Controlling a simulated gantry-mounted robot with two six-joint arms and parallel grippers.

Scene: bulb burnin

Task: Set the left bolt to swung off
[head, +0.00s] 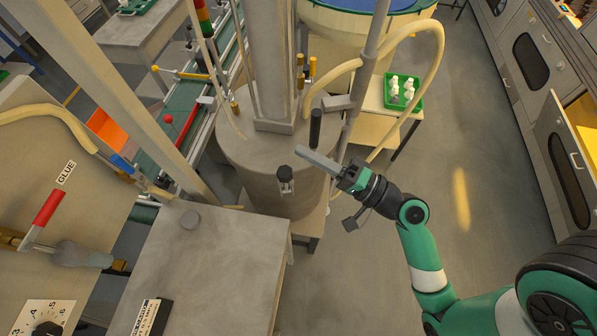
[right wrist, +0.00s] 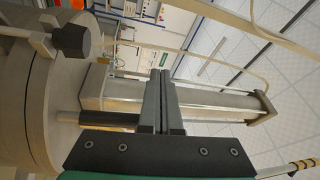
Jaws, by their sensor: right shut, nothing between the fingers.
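A grey round vessel (head: 262,160) with a flat lid stands in the middle of the head view. A bolt with a black knob (head: 286,173) stands upright at its front rim; the knob also shows in the right wrist view (right wrist: 72,40). I cannot tell for certain whether this is the left bolt. My right gripper (head: 299,151) is shut and empty. Its fingers point left, just above and behind the knob, apart from it as far as I can see. The shut fingertips (right wrist: 163,73) show in the right wrist view. My left gripper is not in view.
A black upright handle (head: 316,127) stands close behind the right fingers. A square column (head: 272,60) and a pipe (head: 362,80) with a cream hose rise by the lid. A grey table (head: 215,265) is at front left. Open floor (head: 465,130) lies to the right.

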